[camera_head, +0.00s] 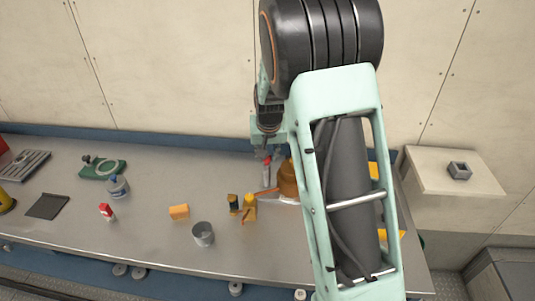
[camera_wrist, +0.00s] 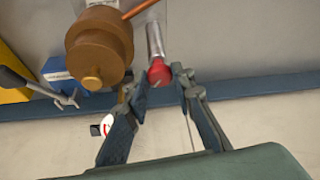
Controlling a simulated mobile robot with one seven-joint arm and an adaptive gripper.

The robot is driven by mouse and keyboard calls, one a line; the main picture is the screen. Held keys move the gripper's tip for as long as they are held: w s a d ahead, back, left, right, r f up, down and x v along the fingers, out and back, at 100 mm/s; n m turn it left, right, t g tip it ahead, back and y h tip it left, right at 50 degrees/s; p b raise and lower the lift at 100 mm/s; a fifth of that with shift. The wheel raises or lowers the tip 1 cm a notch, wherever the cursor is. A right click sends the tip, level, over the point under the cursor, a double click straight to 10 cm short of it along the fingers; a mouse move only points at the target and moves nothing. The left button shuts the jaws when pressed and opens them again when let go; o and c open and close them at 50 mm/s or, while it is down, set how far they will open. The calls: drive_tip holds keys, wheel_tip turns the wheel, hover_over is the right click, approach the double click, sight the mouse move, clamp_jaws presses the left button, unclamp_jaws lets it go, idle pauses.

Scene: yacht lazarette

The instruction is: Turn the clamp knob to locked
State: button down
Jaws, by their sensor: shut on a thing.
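A red knob-like top (camera_wrist: 159,72) sits on the end of a slim silver cylinder (camera_wrist: 155,40) in the wrist view. My gripper (camera_wrist: 161,82) has its two fingers at either side of the red top and is shut on it. In the head view my gripper (camera_head: 267,150) points down near the back of the bench, with the red top (camera_head: 267,161) just under it. No lock marking is readable, and I cannot tell whether this red top is the clamp knob. My forearm hides part of the bench to the right.
A brown lidded pot (camera_wrist: 98,45) stands close beside the silver cylinder; it also shows in the head view (camera_head: 288,178). A green device (camera_head: 102,168) lies at left. The wall is close behind.

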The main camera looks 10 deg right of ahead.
drive_tip(key=m, duration=0.1)
drive_tip(key=m+h, duration=0.1)
drive_tip(key=m, duration=0.1)
drive_tip(key=m+p, duration=0.1)
drive_tip(key=shift+a+m+g+h, duration=0.25)
drive_tip(key=shift+m+g+h, duration=0.05)
drive_tip(key=m, duration=0.2)
drive_tip(key=m+g+h, duration=0.1)
drive_tip(key=m, duration=0.2)
drive_tip(key=shift+w+g, duration=0.15)
drive_tip(key=shift+g, duration=0.15)
drive_tip(key=shift+a+m, duration=0.1)
drive_tip(key=shift+m, duration=0.2)
drive_tip(key=c, duration=1.7)
unclamp_jaws()
drive_tip(key=shift+o, duration=0.2)
drive_tip(key=v, duration=1.2)
drive_tip(key=shift+a, duration=0.25)
